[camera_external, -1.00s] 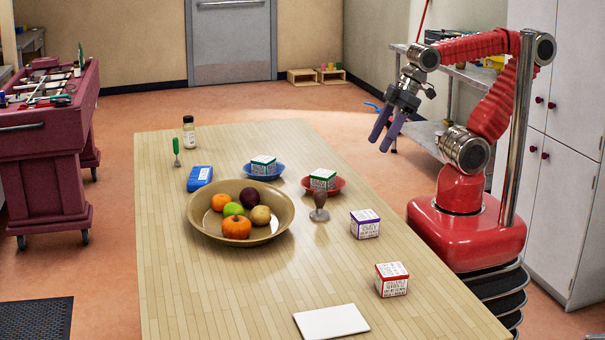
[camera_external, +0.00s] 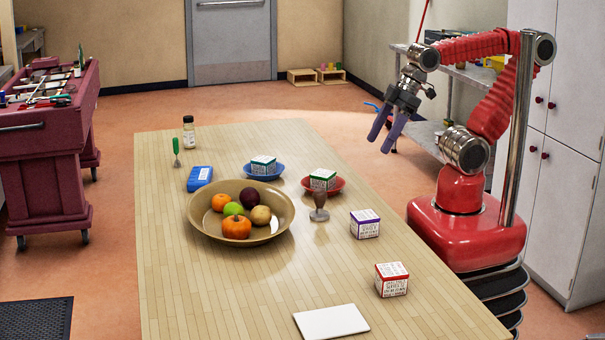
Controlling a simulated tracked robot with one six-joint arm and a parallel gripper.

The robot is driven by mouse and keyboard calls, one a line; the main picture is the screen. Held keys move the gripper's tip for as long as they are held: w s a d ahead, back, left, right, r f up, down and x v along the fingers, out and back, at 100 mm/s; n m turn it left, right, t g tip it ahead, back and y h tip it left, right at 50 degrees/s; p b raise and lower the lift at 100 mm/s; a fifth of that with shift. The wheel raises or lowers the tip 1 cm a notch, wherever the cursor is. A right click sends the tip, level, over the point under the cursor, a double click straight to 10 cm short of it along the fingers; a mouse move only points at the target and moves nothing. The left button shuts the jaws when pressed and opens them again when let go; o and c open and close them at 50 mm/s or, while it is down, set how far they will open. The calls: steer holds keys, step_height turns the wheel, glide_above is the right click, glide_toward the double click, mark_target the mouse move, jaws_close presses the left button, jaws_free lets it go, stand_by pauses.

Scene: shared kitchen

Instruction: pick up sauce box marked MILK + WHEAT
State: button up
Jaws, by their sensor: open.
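Several small printed boxes stand on the wooden table, and their lettering is too small to read here. A teal-edged box (camera_external: 263,166) sits on a blue saucer (camera_external: 279,174). A green-edged box (camera_external: 322,179) sits on a red saucer (camera_external: 308,187). A purple-edged box (camera_external: 365,224) stands on bare wood near the right edge. A red-edged box (camera_external: 391,279) stands nearer the front. I cannot tell which one is marked MILK + WHEAT. My gripper (camera_external: 382,145) is open and empty, raised beyond the table's right edge, with its fingers pointing down.
A brown bowl of fruit (camera_external: 203,233) stands mid-table. A brown-topped utensil (camera_external: 319,204) stands upright between it and the purple-edged box. A blue case (camera_external: 199,178), a green-handled tool (camera_external: 176,150) and a jar (camera_external: 189,132) are at the far left. A white board (camera_external: 331,322) lies in front.

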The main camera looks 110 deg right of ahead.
steer(key=w+a+f+n+g, duration=0.1)
steer(key=w+a+n, duration=0.4)
steer(key=a, duration=0.9)
steer(key=w+a+f+n+g, duration=0.2)
steer(key=w+a+n, duration=0.3)
steer(key=a+n, duration=0.7)
steer(key=w+a+f+n+g, duration=0.2)
steer(key=w+a+n, duration=0.4)
steer(key=a, duration=1.2)
steer(key=shift+a+n, duration=0.1)
steer(key=shift+n, duration=1.1)
steer(key=shift+w+a+r+n+g, duration=0.15)
steer(key=shift+r+n, duration=0.6)
steer(key=shift+n, duration=0.85)
steer(key=shift+w+a+r+n+g, duration=0.1)
steer(key=shift+a+r+n, duration=0.15)
steer(key=shift+r+n, duration=0.95)
steer(key=shift+w+a+r+n+g, duration=0.1)
steer(key=shift+a+r+n, duration=0.15)
steer(key=shift+n, duration=1.75)
